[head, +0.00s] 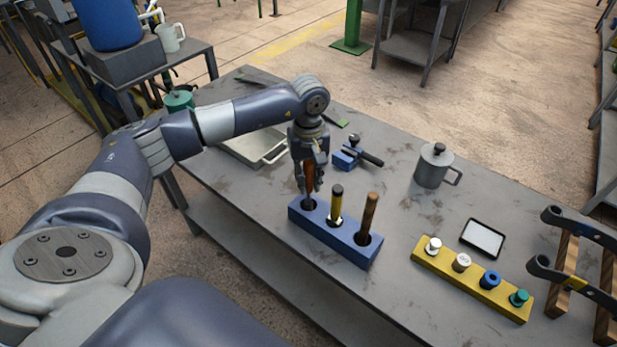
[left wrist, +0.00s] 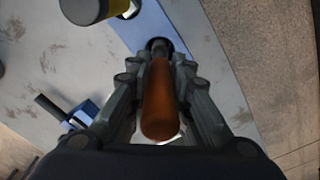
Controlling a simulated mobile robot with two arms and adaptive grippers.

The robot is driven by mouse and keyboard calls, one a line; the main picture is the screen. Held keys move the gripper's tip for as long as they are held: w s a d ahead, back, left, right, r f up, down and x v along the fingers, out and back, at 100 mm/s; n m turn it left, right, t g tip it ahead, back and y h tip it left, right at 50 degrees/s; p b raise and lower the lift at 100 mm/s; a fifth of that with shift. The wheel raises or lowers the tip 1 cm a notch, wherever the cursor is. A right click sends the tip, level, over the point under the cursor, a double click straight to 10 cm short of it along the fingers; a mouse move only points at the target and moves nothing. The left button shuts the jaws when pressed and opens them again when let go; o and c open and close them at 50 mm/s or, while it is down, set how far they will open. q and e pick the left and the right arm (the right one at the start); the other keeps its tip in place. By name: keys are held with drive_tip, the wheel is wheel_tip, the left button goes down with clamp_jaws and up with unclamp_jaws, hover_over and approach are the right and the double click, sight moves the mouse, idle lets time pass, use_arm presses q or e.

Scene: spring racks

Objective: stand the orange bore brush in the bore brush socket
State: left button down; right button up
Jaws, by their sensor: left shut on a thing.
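My left gripper (head: 308,180) is shut on the orange bore brush (head: 309,176), which points down. The brush is over the left end of the blue block (head: 345,242), at its leftmost socket (head: 308,203). In the left wrist view the brush (left wrist: 161,105) lies between the fingers (left wrist: 160,85), and its far end meets the dark socket (left wrist: 159,46) in the blue block (left wrist: 140,18). I cannot tell how deep it sits. A yellow-handled tool (head: 336,203) and a brown wooden-handled tool (head: 370,215) stand in the other two sockets. My right gripper is not in view.
A yellow rack (head: 470,283) with several plugs lies at the right, near a black-framed tray (head: 482,239). A grey lidded mug (head: 435,166), a blue clamp-like tool (head: 352,156) and a metal tray (head: 254,150) are behind the block. Bare bench lies between block and mug.

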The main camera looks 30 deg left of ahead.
use_arm(q)
drive_tip(key=shift+f+b, duration=0.7)
drive_tip(key=shift+f, duration=0.3)
drive_tip(key=c, duration=1.4)
unclamp_jaws()
wheel_tip(320, 180, up, 12)
drive_tip(key=shift+r, duration=0.1)
drive_tip(key=shift+s, duration=0.1)
